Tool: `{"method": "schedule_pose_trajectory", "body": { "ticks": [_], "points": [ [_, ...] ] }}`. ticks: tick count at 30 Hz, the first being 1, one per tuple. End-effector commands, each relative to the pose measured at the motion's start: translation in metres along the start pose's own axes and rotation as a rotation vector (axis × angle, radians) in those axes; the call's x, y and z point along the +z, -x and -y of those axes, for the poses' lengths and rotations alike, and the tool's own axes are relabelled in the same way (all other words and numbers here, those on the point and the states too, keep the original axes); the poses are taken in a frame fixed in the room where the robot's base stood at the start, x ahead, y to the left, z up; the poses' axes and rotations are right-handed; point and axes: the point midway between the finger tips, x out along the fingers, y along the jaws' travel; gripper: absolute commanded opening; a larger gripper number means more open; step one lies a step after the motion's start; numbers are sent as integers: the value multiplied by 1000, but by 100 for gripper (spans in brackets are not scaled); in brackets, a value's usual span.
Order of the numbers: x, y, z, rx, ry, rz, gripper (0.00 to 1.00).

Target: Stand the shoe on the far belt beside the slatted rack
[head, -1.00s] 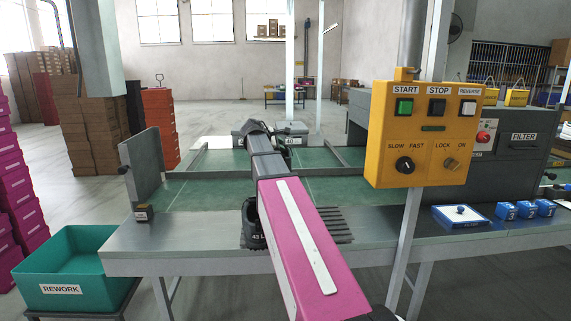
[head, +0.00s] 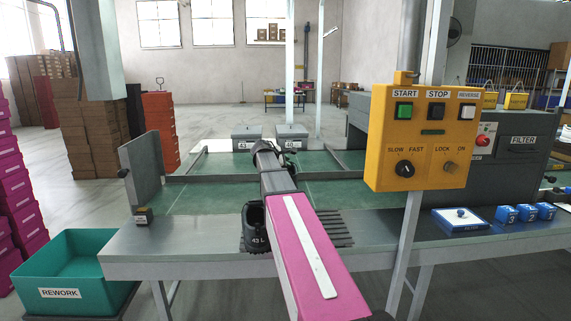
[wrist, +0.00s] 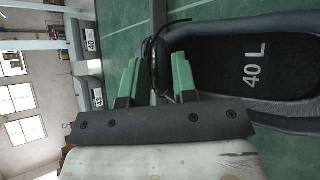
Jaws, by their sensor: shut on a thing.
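My gripper (head: 270,152) reaches out over the green belts. Its two green fingers (wrist: 155,72) are shut on the rim of a dark shoe (wrist: 280,95), whose black insole reads "40 L" in the wrist view. In the head view most of this shoe is hidden behind my gripper. Whether its sole touches the far belt (head: 222,162) cannot be told. Another dark shoe (head: 255,230), marked "43 L", stands on the slatted rack (head: 335,228) on the near metal table, left of my arm. My arm covers part of the rack.
Two grey lidded boxes (head: 246,132) stand beyond the far belt. A metal rail (head: 200,179) crosses between the green belts. A yellow control panel (head: 418,140) on a post stands close on the right. A teal rework bin (head: 70,265) is at lower left. The left belt stretch is clear.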

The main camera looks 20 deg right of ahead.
Motion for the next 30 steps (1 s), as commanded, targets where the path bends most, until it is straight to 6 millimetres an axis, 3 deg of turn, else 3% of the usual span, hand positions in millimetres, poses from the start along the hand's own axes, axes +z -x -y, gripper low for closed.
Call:
{"method": "schedule_pose_trajectory", "body": {
  "ticks": [16,17,19,30],
  "points": [
    [-5,-5,6,0,2,1,0],
    [-5,-5,6,-1,1,1,30],
    [-5,-5,6,0,1,1,52],
    [-3,-3,3,0,0,1,54]
  ]
}}
